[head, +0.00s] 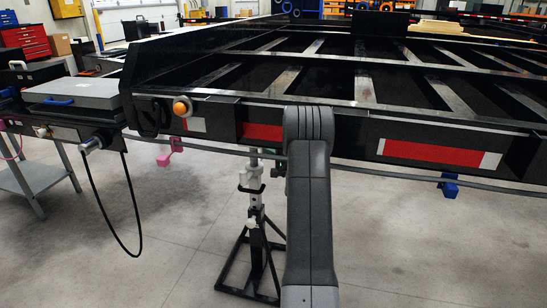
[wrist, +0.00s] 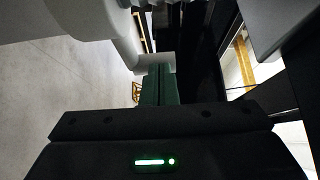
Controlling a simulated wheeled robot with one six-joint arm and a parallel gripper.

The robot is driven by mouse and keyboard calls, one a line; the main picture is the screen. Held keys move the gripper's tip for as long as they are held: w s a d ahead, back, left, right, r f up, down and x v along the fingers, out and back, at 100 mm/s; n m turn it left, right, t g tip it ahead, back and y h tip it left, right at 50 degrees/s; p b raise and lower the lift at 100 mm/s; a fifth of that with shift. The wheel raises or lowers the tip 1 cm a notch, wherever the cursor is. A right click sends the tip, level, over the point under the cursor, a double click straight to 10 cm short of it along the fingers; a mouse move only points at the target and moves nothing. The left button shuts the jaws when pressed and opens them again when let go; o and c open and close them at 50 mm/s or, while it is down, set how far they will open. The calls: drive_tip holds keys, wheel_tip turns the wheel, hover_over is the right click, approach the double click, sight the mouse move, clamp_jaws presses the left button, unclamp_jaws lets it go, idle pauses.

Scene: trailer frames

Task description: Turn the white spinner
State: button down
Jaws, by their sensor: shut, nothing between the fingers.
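A white part, likely the white spinner (head: 251,181), shows on the upper part of a black jack stand, under the trailer's front beam. In the wrist view, a large pale white shape (wrist: 95,65) fills the upper left, and its lower end lies right by the fingertips; I cannot tell whether they touch. My gripper (wrist: 158,88) has dark green fingers, shut together with nothing between them. In the head view, a bit of my gripper (head: 280,166) shows just right of the jack, mostly hidden behind my arm.
The black trailer frame (head: 420,112) runs above the gripper, with red and white reflector strips. A grey pipe runs below it. A grey table (head: 40,178) with a case stands at the left. The concrete floor around the jack stand (head: 258,240) is clear.

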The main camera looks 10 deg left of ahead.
drive_tip(key=shift+r+p, duration=0.1)
drive_tip(key=shift+p, duration=0.2)
drive_tip(key=a+n+g+y+p, duration=0.1)
drive_tip(key=a+g+p, duration=0.1)
drive_tip(key=p, duration=0.2)
drive_tip(key=w+a+n+g+y+p, duration=0.1)
drive_tip(key=a+n+g+p, duration=0.1)
drive_tip(key=p, duration=0.1)
drive_tip(key=shift+a+r+p, duration=0.15)
drive_tip(key=shift+p, duration=0.2)
drive_tip(key=shift+a+f+n+g+y+p, duration=0.2)
drive_tip(key=shift+a+n+g+y+p, duration=0.4)
drive_tip(key=shift+a+g, duration=0.5)
drive_tip(key=shift+s+d+f, duration=0.1)
drive_tip(key=shift+d+f, duration=0.05)
